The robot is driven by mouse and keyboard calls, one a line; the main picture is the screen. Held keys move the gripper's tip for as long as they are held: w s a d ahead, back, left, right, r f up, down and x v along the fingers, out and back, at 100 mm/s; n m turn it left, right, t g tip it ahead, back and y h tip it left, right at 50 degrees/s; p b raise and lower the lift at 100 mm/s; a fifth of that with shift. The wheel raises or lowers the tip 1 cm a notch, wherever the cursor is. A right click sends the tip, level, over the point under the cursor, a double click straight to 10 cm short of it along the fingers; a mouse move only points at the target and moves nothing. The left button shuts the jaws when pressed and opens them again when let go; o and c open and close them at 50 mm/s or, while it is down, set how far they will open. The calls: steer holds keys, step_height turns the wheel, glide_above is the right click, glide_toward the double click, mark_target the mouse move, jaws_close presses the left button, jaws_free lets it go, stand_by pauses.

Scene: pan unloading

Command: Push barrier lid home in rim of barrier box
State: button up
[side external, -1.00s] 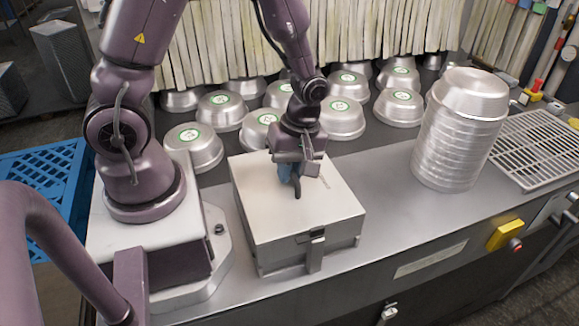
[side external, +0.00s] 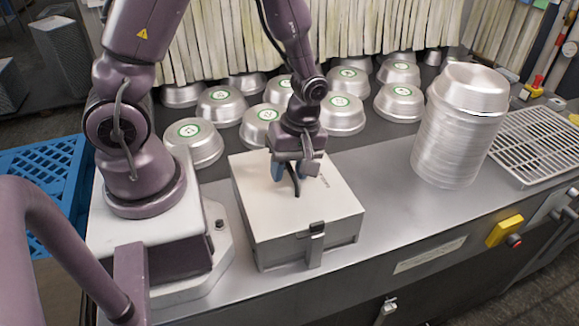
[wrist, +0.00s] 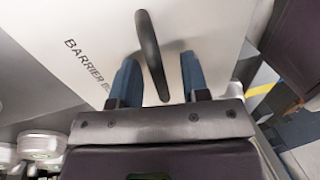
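The barrier box (side external: 285,250) is a pale grey metal box on the steel counter, with a latch (side external: 316,243) on its front. The flat, light barrier lid (side external: 325,205) lies across its top, with "BARRIER" lettering visible in the wrist view (wrist: 90,60). A dark, upright handle (wrist: 151,50) stands on the lid. My gripper (side external: 287,178) is low over the lid. Its blue fingers (wrist: 160,82) are spread on both sides of the handle, with gaps between. Whether the lid sits fully in the rim cannot be told.
Several upturned metal pans (side external: 342,113) with green-ringed labels stand behind the box. A tall stack of pans (side external: 445,140) stands to the right, before a wire rack (side external: 540,145). The counter between box and stack is clear. A blue crate (side external: 45,170) is at left.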

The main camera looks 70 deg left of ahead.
step_height(320, 180, up, 13)
steer(key=w, duration=0.2)
steer(key=shift+w+f, duration=0.15)
steer(key=shift+w, duration=0.1)
steer(key=s+d+r+m+t, duration=0.1)
steer(key=s+r+m+t, duration=0.2)
steer(key=r+m, duration=0.3)
steer(key=s+d+r+m+t, duration=0.1)
steer(key=s+r+m+t, duration=0.3)
steer(key=m, duration=0.8)
step_height(320, 180, up, 2)
steer(key=shift+s+r+t, duration=0.1)
steer(key=shift+s+t, duration=0.2)
steer(key=shift+t, duration=0.1)
